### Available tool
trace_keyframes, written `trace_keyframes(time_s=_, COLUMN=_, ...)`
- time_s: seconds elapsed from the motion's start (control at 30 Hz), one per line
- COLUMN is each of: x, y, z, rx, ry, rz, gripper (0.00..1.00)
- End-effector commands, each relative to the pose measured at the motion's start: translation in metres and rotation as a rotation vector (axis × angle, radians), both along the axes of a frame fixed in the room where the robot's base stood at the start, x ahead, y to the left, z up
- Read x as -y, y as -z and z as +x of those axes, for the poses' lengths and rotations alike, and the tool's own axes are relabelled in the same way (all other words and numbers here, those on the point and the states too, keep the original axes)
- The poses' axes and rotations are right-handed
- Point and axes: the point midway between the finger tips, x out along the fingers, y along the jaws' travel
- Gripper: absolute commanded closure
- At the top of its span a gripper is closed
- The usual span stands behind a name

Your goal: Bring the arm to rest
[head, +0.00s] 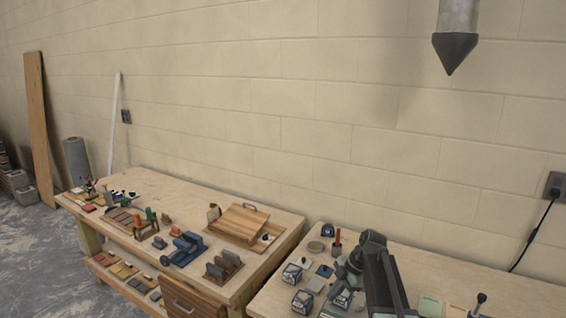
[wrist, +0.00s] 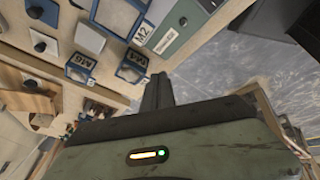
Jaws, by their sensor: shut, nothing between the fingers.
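My gripper (wrist: 157,90) shows in the wrist view as two dark fingers close together, shut and empty. It points past the bench edge, with the floor beyond. My arm (head: 385,280) reaches over the right bench in the head view, folded near its front; I cannot make out the fingertips there. Small blue-and-white boxes marked M6 (wrist: 82,68), M4 (wrist: 132,67) and M2 (wrist: 145,32) stand near the gripper in the wrist view, apart from it. A green case (wrist: 180,28) with a label is next to them.
The right bench (head: 275,297) carries several small boxes, a round dish (head: 316,247) and a red-handled tool (head: 337,243). The left bench (head: 165,190) holds clamps, blocks and a sloped wooden board (head: 238,224). A pointed grey cylinder (head: 456,35) hangs at the upper right. The floor (head: 50,260) is open at left.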

Motion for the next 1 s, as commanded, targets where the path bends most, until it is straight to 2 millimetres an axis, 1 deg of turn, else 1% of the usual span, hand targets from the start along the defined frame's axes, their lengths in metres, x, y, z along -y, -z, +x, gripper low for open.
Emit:
trace_keyframes(time_s=0.03, x=-0.022, y=0.005, z=-0.034, rx=-0.056, ry=0.077, rz=-0.040, gripper=1.00)
trace_keyframes(time_s=0.1, x=-0.038, y=0.011, z=-0.063, rx=-0.138, ry=0.239, rz=-0.103, gripper=1.00)
trace_keyframes(time_s=0.17, x=-0.045, y=0.015, z=-0.088, rx=-0.199, ry=0.405, rz=-0.157, gripper=1.00)
trace_keyframes(time_s=0.2, x=-0.047, y=0.017, z=-0.104, rx=-0.236, ry=0.529, rz=-0.190, gripper=1.00)
trace_keyframes(time_s=0.27, x=-0.044, y=0.020, z=-0.125, rx=-0.283, ry=0.734, rz=-0.236, gripper=1.00)
trace_keyframes(time_s=0.3, x=-0.039, y=0.021, z=-0.138, rx=-0.311, ry=0.881, rz=-0.261, gripper=1.00)
trace_keyframes(time_s=0.37, x=-0.028, y=0.022, z=-0.152, rx=-0.344, ry=1.108, rz=-0.287, gripper=1.00)
trace_keyframes(time_s=0.4, x=-0.021, y=0.023, z=-0.160, rx=-0.360, ry=1.253, rz=-0.297, gripper=1.00)
trace_keyframes(time_s=0.5, x=-0.009, y=0.023, z=-0.167, rx=-0.391, ry=1.559, rz=-0.296, gripper=1.00)
trace_keyframes(time_s=0.6, x=-0.005, y=0.023, z=-0.163, rx=-0.418, ry=1.762, rz=-0.275, gripper=1.00)
trace_keyframes(time_s=0.63, x=-0.005, y=0.023, z=-0.163, rx=-0.425, ry=1.801, rz=-0.268, gripper=1.00)
trace_keyframes(time_s=0.7, x=-0.005, y=0.023, z=-0.163, rx=-0.439, ry=1.862, rz=-0.256, gripper=1.00)
trace_keyframes(time_s=0.77, x=-0.005, y=0.023, z=-0.163, rx=-0.445, ry=1.885, rz=-0.251, gripper=1.00)
trace_keyframes(time_s=1.0, x=-0.005, y=0.023, z=-0.163, rx=-0.446, ry=1.887, rz=-0.250, gripper=1.00)
